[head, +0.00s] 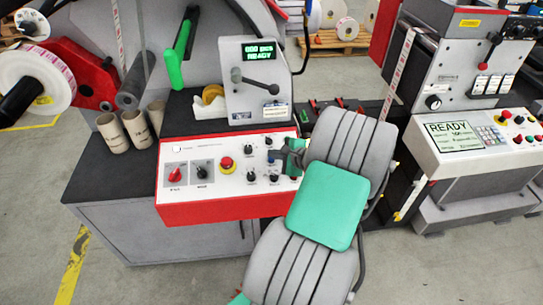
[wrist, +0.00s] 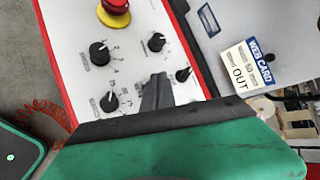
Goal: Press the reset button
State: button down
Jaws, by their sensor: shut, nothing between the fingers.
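The control panel (head: 215,170) is white with a red frame, on the front of the dark bench. It carries a red emergency stop (head: 226,164) on a yellow ring, two red and black switches at left, and several black knobs. No label reading reset is legible, so I cannot tell which control is the reset button; my gripper hides part of the right side. My gripper (head: 280,156) is shut and empty over the panel's right part. Contact cannot be told.
A grey display box (head: 258,90) reading READY stands behind the panel, with a tape dispenser (head: 210,103) to its left. Cardboard cores (head: 137,128) stand on the bench at left. A second machine (head: 470,140) stands at right. A card marked OUT (wrist: 245,67) hangs near the fingers.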

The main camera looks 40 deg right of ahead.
aim_at(275, 169)
jog(key=r+p, duration=0.3)
jog(key=s+r+p, duration=0.1)
jog(key=shift+a+r+p, duration=0.3)
jog(key=shift+a+r, duration=0.1)
dwell(0.4)
dwell(0.3)
